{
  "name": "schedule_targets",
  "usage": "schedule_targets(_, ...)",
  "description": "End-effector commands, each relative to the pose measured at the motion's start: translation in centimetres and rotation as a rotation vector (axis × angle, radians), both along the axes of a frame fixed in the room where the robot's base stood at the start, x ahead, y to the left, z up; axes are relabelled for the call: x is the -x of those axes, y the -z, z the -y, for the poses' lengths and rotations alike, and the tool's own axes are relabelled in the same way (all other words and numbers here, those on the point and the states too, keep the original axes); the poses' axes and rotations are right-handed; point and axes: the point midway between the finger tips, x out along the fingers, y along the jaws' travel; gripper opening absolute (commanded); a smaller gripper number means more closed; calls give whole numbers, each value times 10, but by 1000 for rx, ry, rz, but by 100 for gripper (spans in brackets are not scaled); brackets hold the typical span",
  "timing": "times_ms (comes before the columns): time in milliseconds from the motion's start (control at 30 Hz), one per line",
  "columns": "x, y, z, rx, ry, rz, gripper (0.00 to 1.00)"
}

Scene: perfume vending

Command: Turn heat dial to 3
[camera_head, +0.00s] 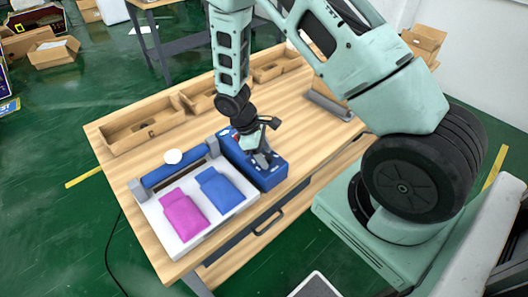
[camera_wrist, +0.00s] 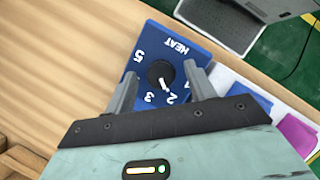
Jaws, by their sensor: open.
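The blue heat panel (camera_wrist: 178,38) lies on the table, marked HEAT, with white numbers around its dial. The dial (camera_wrist: 161,75) is a round black knob with a white pointer. The pointer aims down and slightly right in the wrist view, closest to the 2. My gripper (camera_wrist: 161,72) is open, with one finger on each side of the dial. Gaps show between the fingers and the knob. The left finger hides the place between 5 and 3. In the head view, my gripper (camera_head: 262,152) is over the blue panel (camera_head: 271,178) and hides most of the dial.
A white tray (camera_head: 190,240) beside the panel holds a pink pouch (camera_head: 184,215) and a blue pouch (camera_head: 220,188). A blue roller bar (camera_head: 174,173) with a white round piece (camera_head: 173,156) stands behind them. Wooden trays (camera_head: 140,130) line the back edge.

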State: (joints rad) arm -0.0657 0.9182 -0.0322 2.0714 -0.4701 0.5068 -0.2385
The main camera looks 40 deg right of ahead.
Motion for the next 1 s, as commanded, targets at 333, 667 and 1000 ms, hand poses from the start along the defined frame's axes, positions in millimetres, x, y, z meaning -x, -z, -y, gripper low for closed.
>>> schedule_targets(333, 0, 0, 0, 0, 1, 0, 10)
schedule_targets(667, -1, 0, 1, -1, 78, 1, 10)
schedule_targets(1000, -2, 0, 2, -1, 341, 1, 10)
